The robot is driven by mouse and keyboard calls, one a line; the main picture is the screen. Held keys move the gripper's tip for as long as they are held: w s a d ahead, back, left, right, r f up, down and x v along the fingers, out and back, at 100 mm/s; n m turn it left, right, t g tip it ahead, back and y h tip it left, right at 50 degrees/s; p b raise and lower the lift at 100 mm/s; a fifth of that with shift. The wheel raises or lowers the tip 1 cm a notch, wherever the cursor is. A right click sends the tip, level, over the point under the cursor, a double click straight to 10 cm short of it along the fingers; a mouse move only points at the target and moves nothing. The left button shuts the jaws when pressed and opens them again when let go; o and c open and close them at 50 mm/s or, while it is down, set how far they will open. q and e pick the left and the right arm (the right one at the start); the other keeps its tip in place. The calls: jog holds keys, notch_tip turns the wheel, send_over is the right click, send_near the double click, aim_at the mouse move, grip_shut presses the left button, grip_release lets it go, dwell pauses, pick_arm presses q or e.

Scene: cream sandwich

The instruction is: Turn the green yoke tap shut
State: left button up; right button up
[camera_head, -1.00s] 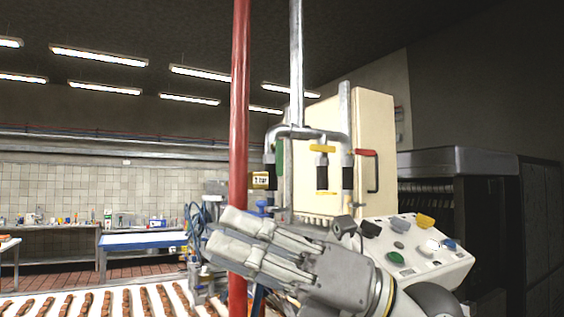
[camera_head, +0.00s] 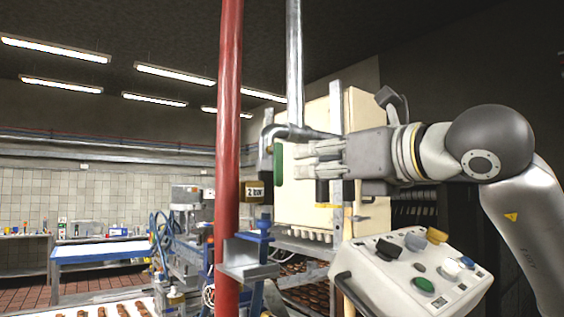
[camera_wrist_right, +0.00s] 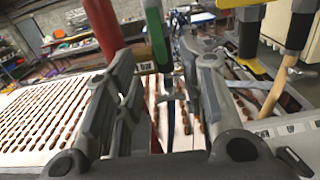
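The green yoke tap handle (camera_head: 278,165) hangs upright on the left drop of the grey pipe, just right of the red column. It also shows at the top of the right wrist view (camera_wrist_right: 156,35). My right gripper (camera_head: 298,160) comes in from the right at the handle's height, its fingertips close to the handle's right side. In the right wrist view its fingers (camera_wrist_right: 160,75) are spread apart, with the green handle beyond and between them; I see no contact. The gripper hides most of the yellow and red taps. My left gripper is not in view.
A red column (camera_head: 228,150) stands left of the tap. A "2 bar" label (camera_head: 254,191) sits below it. A yellow tap handle (camera_wrist_right: 240,3) is close to the right finger in the wrist view. A control box (camera_head: 410,275) with several buttons stands below my right arm.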

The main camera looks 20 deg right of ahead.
aim_at(280, 169)
jog(key=p+x, duration=0.2)
jog(key=x, duration=0.4)
jog(key=shift+a, duration=0.1)
jog(key=p+x, duration=0.1)
jog(key=x, duration=0.2)
jog(key=shift+f, duration=0.2)
jog(key=shift+c, duration=0.3)
jog(key=c, duration=0.5)
grip_shut()
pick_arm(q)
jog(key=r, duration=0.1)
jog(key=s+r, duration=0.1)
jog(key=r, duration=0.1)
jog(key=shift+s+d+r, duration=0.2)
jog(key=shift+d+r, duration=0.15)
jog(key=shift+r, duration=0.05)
